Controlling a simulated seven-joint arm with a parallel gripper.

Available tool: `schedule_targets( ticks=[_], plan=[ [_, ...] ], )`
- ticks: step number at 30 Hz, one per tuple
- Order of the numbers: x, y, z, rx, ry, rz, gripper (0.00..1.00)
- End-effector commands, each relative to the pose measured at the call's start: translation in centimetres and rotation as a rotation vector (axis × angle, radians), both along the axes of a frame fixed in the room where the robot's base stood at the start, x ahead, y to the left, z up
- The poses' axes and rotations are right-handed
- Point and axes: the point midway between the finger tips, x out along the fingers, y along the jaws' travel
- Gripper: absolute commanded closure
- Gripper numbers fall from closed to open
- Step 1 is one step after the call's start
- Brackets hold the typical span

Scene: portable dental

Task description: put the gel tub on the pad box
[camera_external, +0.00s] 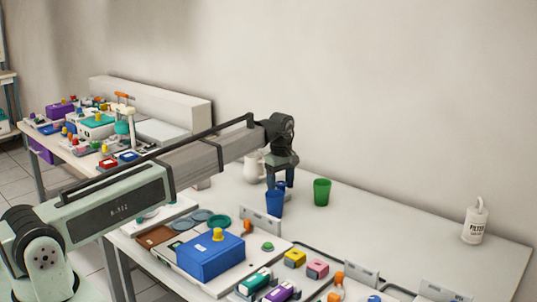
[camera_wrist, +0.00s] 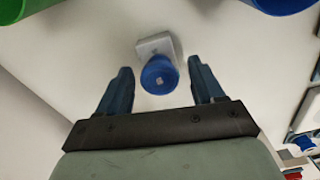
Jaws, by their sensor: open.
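A small tub with a round blue top and a pale squarish base, which looks like the gel tub (camera_wrist: 158,75), stands on the white bench. In the wrist view it lies between and just beyond the fingertips of my gripper (camera_wrist: 160,83). My gripper is open, pointing down, with a finger on each side of the tub and gaps showing. In the external view my gripper (camera_external: 281,180) is low over the bench behind the blue cup, which hides most of the tub. No box is clearly labelled as the pad box; a large blue box (camera_external: 205,262) with a yellow knob sits on the front tray.
A blue cup (camera_external: 273,204) and a green cup (camera_external: 321,192) stand close to my gripper. A white pitcher (camera_external: 252,168) is behind. A white bottle (camera_external: 475,222) stands far right. Several small coloured items crowd the front trays. The bench right of the green cup is clear.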

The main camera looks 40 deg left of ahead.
Motion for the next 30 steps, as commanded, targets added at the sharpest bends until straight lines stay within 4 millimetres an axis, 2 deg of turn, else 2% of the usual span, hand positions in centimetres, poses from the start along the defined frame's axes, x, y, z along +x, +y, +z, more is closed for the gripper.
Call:
schedule_targets(
  ticks=[4, 8, 21, 30],
  plan=[
    [0.0, 0.0, 0.6, 0.000, -0.001, 0.000, 0.33],
    [0.1, 0.0, 2.1, 0.000, -0.002, 0.000, 0.33],
    [0.1, 0.0, 9.7, 0.000, -0.002, 0.000, 0.33],
    [0.0, 0.0, 12.1, 0.000, 0.000, 0.000, 0.33]
  ],
)
